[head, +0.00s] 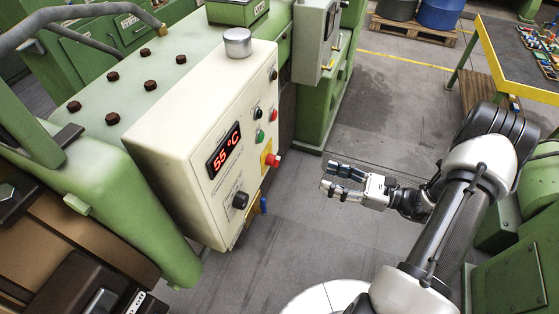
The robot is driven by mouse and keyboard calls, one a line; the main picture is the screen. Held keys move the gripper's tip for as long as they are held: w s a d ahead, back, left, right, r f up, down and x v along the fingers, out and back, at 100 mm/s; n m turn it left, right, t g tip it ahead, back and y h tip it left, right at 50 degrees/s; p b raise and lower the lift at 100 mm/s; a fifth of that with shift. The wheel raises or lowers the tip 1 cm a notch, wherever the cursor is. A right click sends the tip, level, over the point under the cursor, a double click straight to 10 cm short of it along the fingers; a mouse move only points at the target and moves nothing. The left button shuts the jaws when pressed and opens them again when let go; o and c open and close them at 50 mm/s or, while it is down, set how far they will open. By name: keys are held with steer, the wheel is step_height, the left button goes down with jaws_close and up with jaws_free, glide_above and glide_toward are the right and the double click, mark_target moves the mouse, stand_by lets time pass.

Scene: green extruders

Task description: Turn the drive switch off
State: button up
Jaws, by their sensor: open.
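A cream control box (168,134) on the green machine faces right. Its front panel carries a red display (224,150) reading 55 °C and a large black knob (240,200). Further up are a small black knob (257,113), a green button (260,136), a red button (274,115) and a dark control (273,75) near the far edge. The labels are too small to read, so I cannot tell which control is the drive switch or its position. My gripper (328,178) is open and empty, right of the panel and apart from it, fingers pointing left.
A red mushroom button (273,160) on a yellow plate sticks out from the panel. A grey box (309,40) stands beyond. A yellow-edged table (489,50) is at upper right. The floor (270,265) between panel and arm is clear.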

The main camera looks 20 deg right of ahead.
mark_target(273, 161)
steer(key=x, duration=1.6)
steer(key=shift+b, duration=0.3)
steer(key=shift+c, duration=0.4)
steer(key=c, duration=1)
